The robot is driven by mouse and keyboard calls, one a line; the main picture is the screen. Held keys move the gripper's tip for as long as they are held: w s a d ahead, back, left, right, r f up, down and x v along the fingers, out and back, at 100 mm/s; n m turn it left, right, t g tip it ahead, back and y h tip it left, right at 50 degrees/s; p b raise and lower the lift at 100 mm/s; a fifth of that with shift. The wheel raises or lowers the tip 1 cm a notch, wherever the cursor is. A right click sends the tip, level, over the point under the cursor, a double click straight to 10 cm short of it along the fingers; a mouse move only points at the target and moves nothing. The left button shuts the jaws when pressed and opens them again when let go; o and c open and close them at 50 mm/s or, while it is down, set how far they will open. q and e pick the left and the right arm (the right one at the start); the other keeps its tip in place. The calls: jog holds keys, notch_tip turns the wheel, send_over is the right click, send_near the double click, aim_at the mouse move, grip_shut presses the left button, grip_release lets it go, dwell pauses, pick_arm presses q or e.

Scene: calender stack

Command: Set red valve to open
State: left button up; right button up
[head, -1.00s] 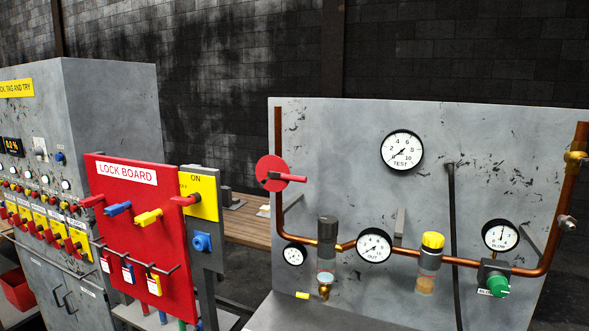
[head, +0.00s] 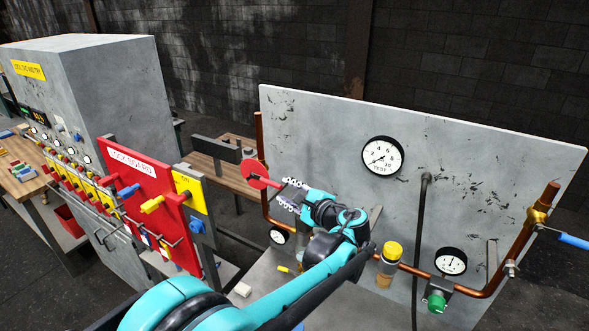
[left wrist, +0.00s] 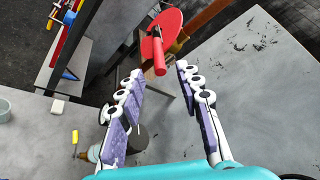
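The red valve, a round red disc (head: 257,173) with a red handle, sits on the left copper pipe of the grey panel. In the left wrist view the red disc (left wrist: 168,30) and its handle (left wrist: 158,57) lie just beyond the fingertips. The handle points down toward the gap between them. My left gripper (head: 287,190) is beside the valve on its right; in the left wrist view its fingers (left wrist: 160,78) are spread apart with nothing between them. Whether a finger touches the handle cannot be told from the head view. My right gripper is not in view.
The grey panel (head: 330,120) carries a test gauge (head: 382,157), a yellow-capped filter (head: 390,262) and a green knob (head: 436,301). The red lock board (head: 150,200) with yellow and blue handles stands left of the valve. A wooden table (head: 222,175) is behind.

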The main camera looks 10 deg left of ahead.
aim_at(276, 186)
pick_arm(q)
jog(key=x, duration=0.8)
jog(key=shift+s, duration=0.1)
grip_shut()
